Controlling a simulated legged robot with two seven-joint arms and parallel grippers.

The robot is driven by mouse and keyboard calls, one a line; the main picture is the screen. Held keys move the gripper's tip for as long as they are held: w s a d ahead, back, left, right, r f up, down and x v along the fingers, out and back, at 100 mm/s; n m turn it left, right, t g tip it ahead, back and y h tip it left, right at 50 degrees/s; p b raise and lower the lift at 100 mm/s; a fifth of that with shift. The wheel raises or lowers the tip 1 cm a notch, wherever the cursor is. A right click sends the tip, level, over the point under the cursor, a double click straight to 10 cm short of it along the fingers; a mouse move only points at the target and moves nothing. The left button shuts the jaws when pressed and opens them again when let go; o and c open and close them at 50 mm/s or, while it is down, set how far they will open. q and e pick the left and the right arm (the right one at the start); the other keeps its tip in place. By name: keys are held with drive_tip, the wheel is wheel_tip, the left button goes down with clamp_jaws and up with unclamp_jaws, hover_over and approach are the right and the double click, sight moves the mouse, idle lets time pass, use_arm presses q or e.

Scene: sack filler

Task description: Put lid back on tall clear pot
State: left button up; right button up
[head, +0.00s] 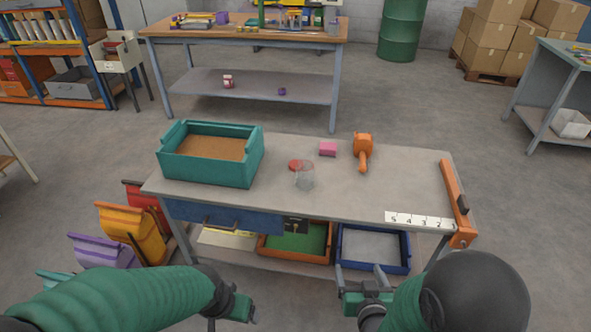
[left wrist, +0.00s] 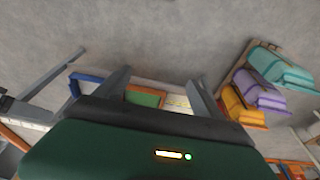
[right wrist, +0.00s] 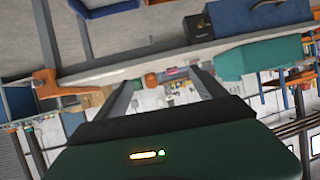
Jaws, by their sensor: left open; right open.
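A clear pot (head: 304,176) stands on the grey workbench (head: 385,195) near its middle. A small red lid-like disc (head: 294,165) shows just behind and left of the pot; I cannot tell whether it lies on the bench or touches the pot. My right gripper (head: 362,276) is open and empty in front of the bench, below its front edge. Its two fingers also show in the right wrist view (right wrist: 166,88). My left gripper (head: 232,318) is low at the front, mostly hidden by my arm; its spread, empty fingers show in the left wrist view (left wrist: 160,92).
A teal box (head: 210,168) with brown contents stands on the bench's left. A pink block (head: 328,149) and an orange tool (head: 363,150) lie behind the pot. An orange bar (head: 456,200) and a numbered strip (head: 420,221) are at right. Trays (head: 372,248) sit underneath.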

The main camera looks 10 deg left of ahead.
drive_tip(key=s+d+f+m+g+h+b, duration=0.1)
drive_tip(key=s+d+f+g+b, duration=0.35)
drive_tip(key=d+f, duration=0.2)
drive_tip(key=s+d+g, duration=0.2)
drive_tip(key=s+g, duration=0.1)
drive_tip(key=s, duration=0.2)
drive_tip(key=s+d+g+h+b, duration=0.1)
drive_tip(key=s+d+g, duration=0.2)
drive_tip(key=s, duration=0.2)
drive_tip(key=shift+s+d+r+m+b, duration=0.15)
drive_tip(key=shift+s+d+m+b, duration=0.15)
drive_tip(key=shift+s, duration=0.05)
